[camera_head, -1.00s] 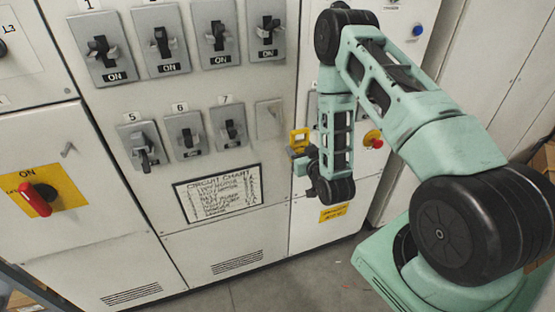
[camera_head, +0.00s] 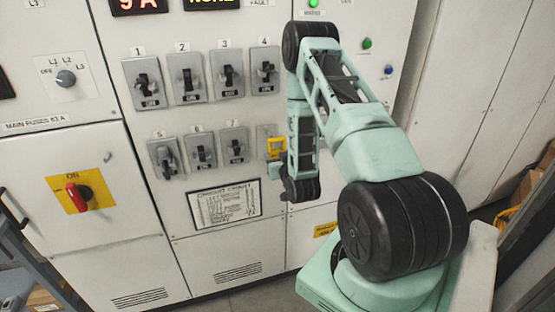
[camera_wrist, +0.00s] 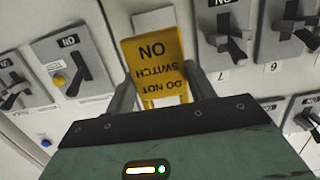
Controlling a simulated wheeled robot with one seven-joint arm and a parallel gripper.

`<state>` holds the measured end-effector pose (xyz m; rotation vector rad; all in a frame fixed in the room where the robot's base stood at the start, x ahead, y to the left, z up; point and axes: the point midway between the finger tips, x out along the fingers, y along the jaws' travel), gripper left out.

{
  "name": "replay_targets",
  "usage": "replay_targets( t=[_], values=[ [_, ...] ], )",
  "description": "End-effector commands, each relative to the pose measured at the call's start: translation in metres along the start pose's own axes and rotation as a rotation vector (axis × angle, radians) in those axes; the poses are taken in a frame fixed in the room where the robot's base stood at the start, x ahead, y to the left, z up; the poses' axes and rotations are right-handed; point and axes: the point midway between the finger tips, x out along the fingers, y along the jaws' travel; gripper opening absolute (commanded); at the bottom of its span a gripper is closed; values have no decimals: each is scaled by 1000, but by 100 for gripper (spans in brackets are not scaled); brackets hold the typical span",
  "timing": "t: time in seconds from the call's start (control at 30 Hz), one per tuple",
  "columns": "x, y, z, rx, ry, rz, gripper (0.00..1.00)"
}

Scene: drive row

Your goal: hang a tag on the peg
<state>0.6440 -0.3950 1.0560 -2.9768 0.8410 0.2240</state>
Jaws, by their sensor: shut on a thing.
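The yellow tag (camera_head: 276,147) is held in my gripper (camera_head: 284,157), in front of the panel to the right of switch 7. In the wrist view the tag (camera_wrist: 153,62) reads "DO NOT SWITCH ON" upside down, between the two fingers of my gripper (camera_wrist: 161,92). A small metal peg (camera_head: 107,157) sticks out of the left cabinet door, above and right of the red rotary switch (camera_head: 78,193). The tag is apart from this peg, well to its right. The peg cannot be made out in the wrist view.
Two rows of grey switches fill the middle panel, such as switch 1 (camera_head: 147,83) and switch 5 (camera_head: 165,158). A framed circuit chart (camera_head: 225,204) is below them. A blue-grey frame (camera_head: 18,250) stands at the lower left.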

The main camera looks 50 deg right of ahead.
Motion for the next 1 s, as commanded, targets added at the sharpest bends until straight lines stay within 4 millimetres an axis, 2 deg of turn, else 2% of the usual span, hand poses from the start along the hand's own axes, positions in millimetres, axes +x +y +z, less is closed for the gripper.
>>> replay_targets(
  t=[1.0],
  values=[
    [58,0,-4,0,1,0,32]
  ],
)
